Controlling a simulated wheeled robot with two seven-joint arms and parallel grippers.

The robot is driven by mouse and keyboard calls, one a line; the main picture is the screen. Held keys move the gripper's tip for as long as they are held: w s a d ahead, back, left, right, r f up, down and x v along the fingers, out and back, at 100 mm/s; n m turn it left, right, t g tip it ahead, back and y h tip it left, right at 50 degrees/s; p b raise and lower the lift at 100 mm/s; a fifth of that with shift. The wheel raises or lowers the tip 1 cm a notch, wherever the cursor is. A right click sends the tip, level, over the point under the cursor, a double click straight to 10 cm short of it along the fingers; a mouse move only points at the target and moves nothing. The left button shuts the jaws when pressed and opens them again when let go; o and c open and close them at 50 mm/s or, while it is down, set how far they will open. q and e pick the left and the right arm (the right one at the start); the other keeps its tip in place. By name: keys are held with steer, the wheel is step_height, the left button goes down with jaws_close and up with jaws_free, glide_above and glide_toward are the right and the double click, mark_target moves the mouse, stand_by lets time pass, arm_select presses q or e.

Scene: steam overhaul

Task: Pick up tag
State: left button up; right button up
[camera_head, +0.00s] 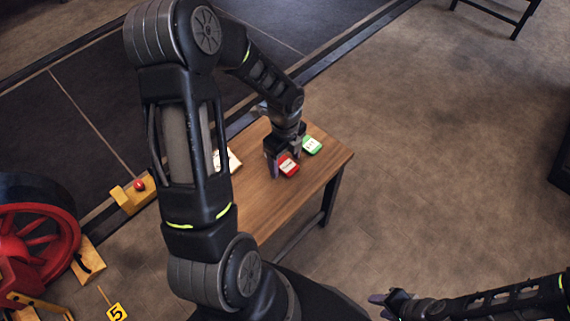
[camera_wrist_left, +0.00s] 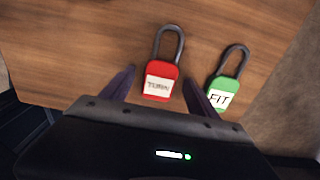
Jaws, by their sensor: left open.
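A red padlock-shaped tag (camera_head: 288,166) with a white label lies on the wooden table (camera_head: 318,178). In the left wrist view the red tag (camera_wrist_left: 160,80) shows its grey shackle pointing away, and its label seems to read "TURN". A green tag (camera_head: 312,145) lies to its right; in the left wrist view the green tag (camera_wrist_left: 222,92) reads "FIT". My left gripper (camera_head: 284,168) is at the red tag, its fingers (camera_wrist_left: 160,92) open on either side of the tag's body, with gaps showing. My right gripper (camera_head: 385,303) is empty, low at the right, away from the table.
A white object (camera_head: 233,160) on the table is partly hidden by my left arm. A red wheel (camera_head: 35,240) and a yellow block with a red knob (camera_head: 134,194) stand at the left. The floor right of the table is clear.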

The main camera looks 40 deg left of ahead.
mark_target(285, 163)
arm_select(q)
steer(key=c, duration=1.4)
steer(key=shift+c, duration=0.2)
step_height(285, 163, up, 10)
steer(key=p, duration=0.2)
